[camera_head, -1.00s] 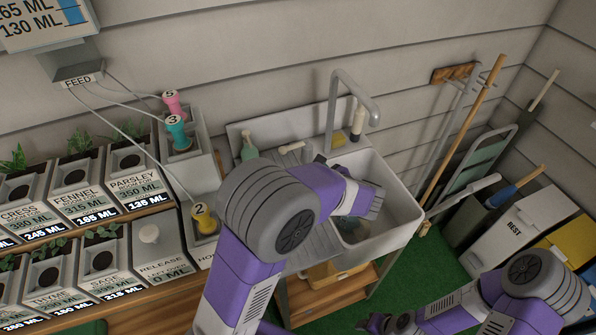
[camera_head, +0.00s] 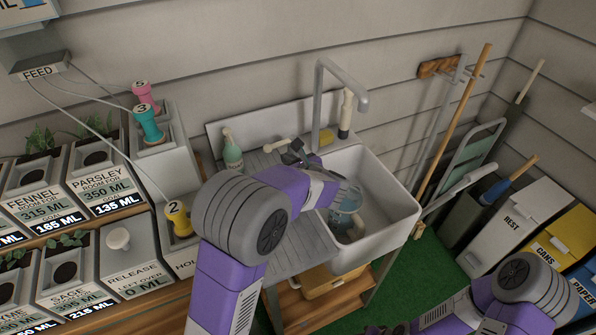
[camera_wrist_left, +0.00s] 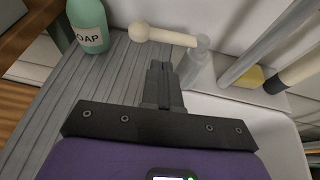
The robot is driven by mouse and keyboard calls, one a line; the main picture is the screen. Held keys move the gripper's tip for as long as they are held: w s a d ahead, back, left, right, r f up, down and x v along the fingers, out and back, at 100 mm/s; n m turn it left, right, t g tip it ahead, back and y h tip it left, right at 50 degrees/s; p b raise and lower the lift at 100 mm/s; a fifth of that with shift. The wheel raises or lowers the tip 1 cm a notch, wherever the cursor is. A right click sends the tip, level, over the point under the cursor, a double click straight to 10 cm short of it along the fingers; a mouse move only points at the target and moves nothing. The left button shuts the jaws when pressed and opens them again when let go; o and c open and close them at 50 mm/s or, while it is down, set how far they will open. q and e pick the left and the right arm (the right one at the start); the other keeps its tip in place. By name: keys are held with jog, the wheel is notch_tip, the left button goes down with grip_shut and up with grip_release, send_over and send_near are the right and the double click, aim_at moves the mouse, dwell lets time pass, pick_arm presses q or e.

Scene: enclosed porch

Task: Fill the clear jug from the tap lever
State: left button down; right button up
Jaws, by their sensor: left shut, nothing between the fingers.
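The clear jug (camera_head: 346,214) stands in the white sink (camera_head: 392,236), partly hidden behind my left wrist; it looks bluish. The grey tap (camera_head: 342,82) arches over the sink. Its pale lever with a ball end (camera_head: 270,147) points left over the ribbed drainer, and it also shows in the left wrist view (camera_wrist_left: 165,37). My left gripper (camera_head: 292,150) is shut and empty, its tips close to the lever on the near side; contact cannot be told. The fingers also show in the left wrist view (camera_wrist_left: 158,72). My right gripper (camera_head: 386,328) is barely in view at the bottom edge.
A green soap bottle (camera_head: 232,155) stands left of the lever. A yellow sponge (camera_head: 326,137) and a dark-and-cream brush (camera_head: 346,115) sit behind the sink. Poles and bins (camera_head: 520,225) stand at the right.

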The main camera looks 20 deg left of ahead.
aim_at(277, 145)
pick_arm(q)
jog(key=shift+w+a+r, duration=0.2)
jog(key=shift+w+a, duration=0.25)
jog(key=shift+a, duration=0.1)
jog(key=shift+w+a+r, duration=0.2)
jog(key=shift+w+a, duration=0.25)
jog(key=shift+a, duration=0.05)
jog(key=shift+a, duration=0.1)
jog(key=shift+w+a+r+p, duration=0.25)
jog(key=shift+w+a+p, duration=0.05)
jog(key=shift+a, duration=0.35)
jog(key=shift+d+r, duration=0.1)
jog(key=shift+d, duration=0.1)
